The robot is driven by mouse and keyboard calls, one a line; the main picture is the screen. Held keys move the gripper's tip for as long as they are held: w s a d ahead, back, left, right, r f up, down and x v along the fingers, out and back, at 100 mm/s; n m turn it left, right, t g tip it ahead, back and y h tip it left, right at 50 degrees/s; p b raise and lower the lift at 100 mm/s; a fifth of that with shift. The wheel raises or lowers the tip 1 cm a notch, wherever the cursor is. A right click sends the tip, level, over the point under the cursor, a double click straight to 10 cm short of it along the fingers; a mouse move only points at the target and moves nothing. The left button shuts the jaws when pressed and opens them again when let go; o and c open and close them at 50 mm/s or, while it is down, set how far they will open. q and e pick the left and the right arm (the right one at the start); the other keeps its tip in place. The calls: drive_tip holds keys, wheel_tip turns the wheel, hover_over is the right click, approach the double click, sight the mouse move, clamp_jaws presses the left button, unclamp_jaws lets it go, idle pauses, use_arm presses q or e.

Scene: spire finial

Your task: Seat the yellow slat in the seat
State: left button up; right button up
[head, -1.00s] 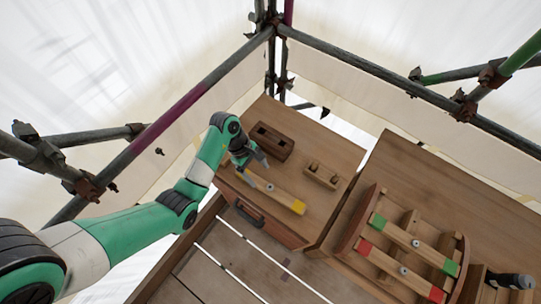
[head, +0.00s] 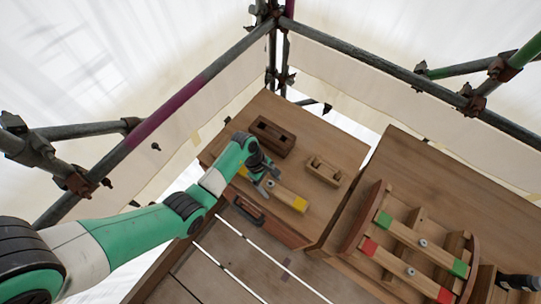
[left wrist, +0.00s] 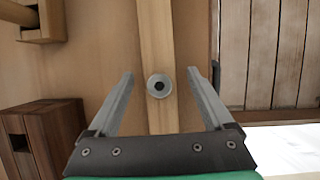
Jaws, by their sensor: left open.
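The yellow slat (head: 288,198) is a pale wooden bar with yellow ends and a round metal bolt in its middle. It lies on the left wooden table top. My left gripper (head: 268,188) is over the slat's middle. In the left wrist view my left gripper (left wrist: 160,88) is open, its fingers on either side of the slat (left wrist: 155,40) and its bolt (left wrist: 159,86). A wooden rack (head: 348,240) on the right table holds a green-ended slat (head: 405,232) and a red-ended slat (head: 390,262). An open space for a slat cannot be made out clearly. My right gripper is out of view.
A dark wooden block with holes (head: 272,136) and a lighter wooden holder (head: 323,171) stand behind the slat. A dark-handled tool (head: 518,281) is at the far right. Scaffold poles (head: 200,85) surround the tables, with a gap between them.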

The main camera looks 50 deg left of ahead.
use_arm(q)
clamp_jaws()
idle(0.4)
drive_tip(key=shift+r+p, duration=0.3)
drive_tip(key=shift+r, duration=0.3)
wheel_tip(320, 180, up, 3)
drive_tip(key=shift+f+p, duration=0.15)
drive_tip(key=shift+p, duration=0.5)
drive_tip(key=s+d+r+p, duration=0.5)
drive_tip(key=s+d+r, duration=0.4)
drive_tip(key=d, duration=0.1)
drive_tip(key=shift+d, duration=0.4)
